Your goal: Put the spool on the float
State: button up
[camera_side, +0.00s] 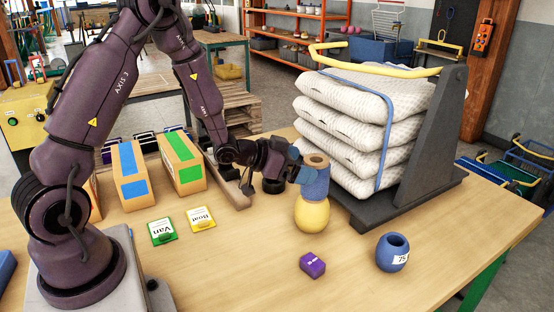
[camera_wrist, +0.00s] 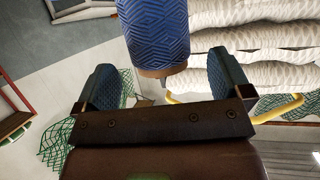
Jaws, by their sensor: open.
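The blue spool (camera_side: 314,186), with a tan core end on top, stands upright on the yellow round float (camera_side: 312,216). It appears to touch the float, but the exact contact is hard to see. In the wrist view the patterned spool (camera_wrist: 155,32) fills the top middle, its tan end towards my gripper, and the float is not visible. My gripper (camera_side: 299,172) is at the spool's left side in the side view. In the wrist view my gripper (camera_wrist: 162,75) has its two blue-padded fingers wide apart, with a gap either side of the spool's end.
Strapped white sacks (camera_side: 350,135) in a grey frame (camera_side: 430,150) stand close behind right. A purple box (camera_side: 312,264) and a blue pot (camera_side: 392,253) lie in front. Van (camera_side: 162,231) and Boat (camera_side: 201,218) cards and taped boxes (camera_side: 181,163) are left. The front table is mostly clear.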

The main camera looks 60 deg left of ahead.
jog(key=s+r+n+g+y, duration=0.25)
jog(key=s+r+y, duration=0.25)
jog(key=s+r, duration=0.7)
jog(key=s+d+r+g+h, duration=0.1)
jog(key=s+d+r+g, duration=0.1)
jog(key=s+d, duration=0.2)
jog(key=s+d+r+g+h, duration=0.1)
jog(key=s+d+r+g, duration=0.2)
jog(key=s, duration=0.6)
jog(key=shift+d+r, duration=0.35)
jog(key=shift+d, duration=0.65)
